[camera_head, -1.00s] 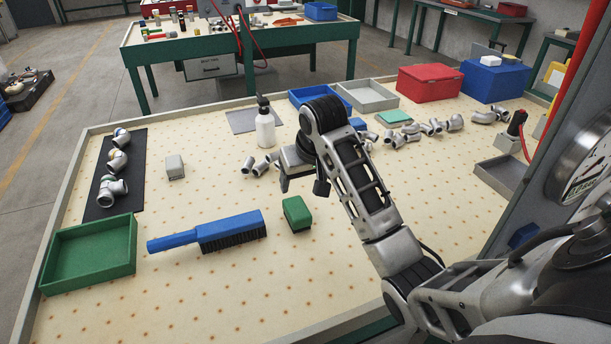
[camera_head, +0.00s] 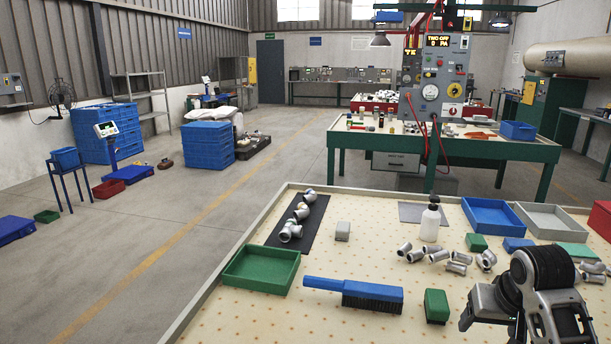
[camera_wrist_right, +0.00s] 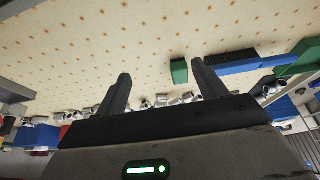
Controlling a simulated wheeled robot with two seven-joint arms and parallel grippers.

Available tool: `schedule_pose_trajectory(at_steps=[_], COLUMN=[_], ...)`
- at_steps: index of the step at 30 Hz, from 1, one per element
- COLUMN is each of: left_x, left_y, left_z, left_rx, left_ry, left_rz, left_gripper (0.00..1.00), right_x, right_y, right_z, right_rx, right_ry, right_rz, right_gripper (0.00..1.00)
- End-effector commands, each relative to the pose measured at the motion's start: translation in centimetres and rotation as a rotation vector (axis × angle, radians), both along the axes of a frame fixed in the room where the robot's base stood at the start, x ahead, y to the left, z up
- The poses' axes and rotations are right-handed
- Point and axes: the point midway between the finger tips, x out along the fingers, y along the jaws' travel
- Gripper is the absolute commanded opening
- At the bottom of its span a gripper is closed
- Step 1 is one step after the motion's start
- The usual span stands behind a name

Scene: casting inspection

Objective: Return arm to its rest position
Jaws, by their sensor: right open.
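My right arm (camera_head: 545,290) comes in at the lower right of the head view. Its gripper (camera_head: 488,318) is over the perforated worktable (camera_head: 255,318), right of a green block (camera_head: 437,306). In the right wrist view the gripper's two dark fingers (camera_wrist_right: 162,85) stand apart with nothing between them. The left gripper is in neither view.
A blue brush (camera_head: 372,294), a green tray (camera_head: 262,268) and a black mat (camera_head: 280,236) with fittings lie left on the worktable. A white bottle (camera_head: 430,222), loose pipe fittings (camera_head: 457,262), a blue tray (camera_head: 492,216) and a grey tray (camera_head: 548,221) are behind the gripper.

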Motion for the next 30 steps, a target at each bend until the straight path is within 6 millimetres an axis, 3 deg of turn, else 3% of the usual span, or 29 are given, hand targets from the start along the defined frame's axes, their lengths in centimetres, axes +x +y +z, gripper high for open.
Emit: schedule_pose_trajectory(at_steps=[1, 11, 18, 24, 30], left_x=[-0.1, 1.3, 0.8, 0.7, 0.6], left_y=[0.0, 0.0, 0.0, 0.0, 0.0], left_z=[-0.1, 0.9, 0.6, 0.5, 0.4], left_rx=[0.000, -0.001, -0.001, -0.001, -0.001], left_ry=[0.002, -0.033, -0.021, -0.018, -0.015], left_rz=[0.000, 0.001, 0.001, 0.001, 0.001], left_gripper=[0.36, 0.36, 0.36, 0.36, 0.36], right_x=[-0.9, -6.1, -12.7, -18.8, -23.7], right_y=[0.5, 3.5, 6.7, 9.5, 11.5], right_z=[-1.2, -6.2, -9.9, -11.4, -11.4], right_rx=[-0.007, -0.053, -0.070, -0.062, -0.041], right_ry=[0.013, 0.044, 0.070, 0.082, 0.088], right_rz=[0.016, 0.119, 0.228, 0.315, 0.370], right_gripper=[0.71, 0.71, 0.71, 0.71, 0.71])
